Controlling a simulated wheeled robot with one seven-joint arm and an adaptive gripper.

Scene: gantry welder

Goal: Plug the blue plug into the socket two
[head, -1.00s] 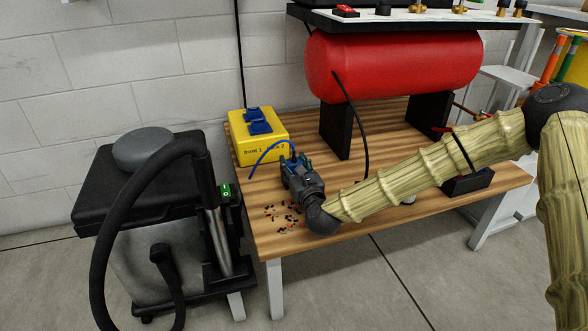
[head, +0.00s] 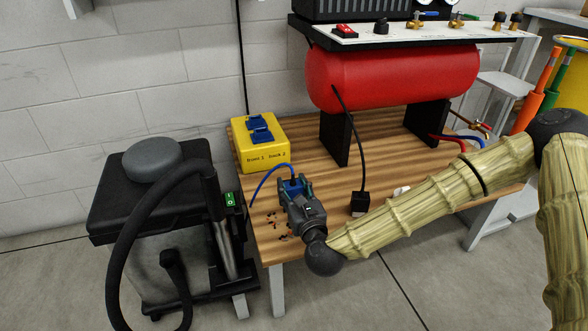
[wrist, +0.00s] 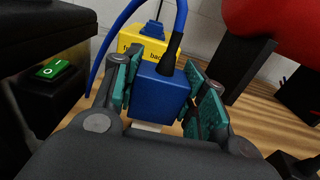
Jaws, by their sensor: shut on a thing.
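My gripper (head: 295,190) is shut on the blue plug (wrist: 158,95), low over the front left part of the wooden table. In the wrist view the plug sits between the two finger pads, with a blue cable coming off it through a black sleeve. The yellow socket box (head: 259,157) stands behind my gripper at the table's back left corner, apart from the plug. It has two blue sockets on top, and its front labels appear to read "front 1" and "back 2". The back socket (head: 256,123) and front socket (head: 262,136) appear to have closed covers.
A vacuum cleaner (head: 150,200) with a black hose and green switch (head: 231,199) stands left of the table. A red tank (head: 392,78) on black legs is at the back right. A black block (head: 360,203) with a cable and small dark bits (head: 272,223) lie on the table.

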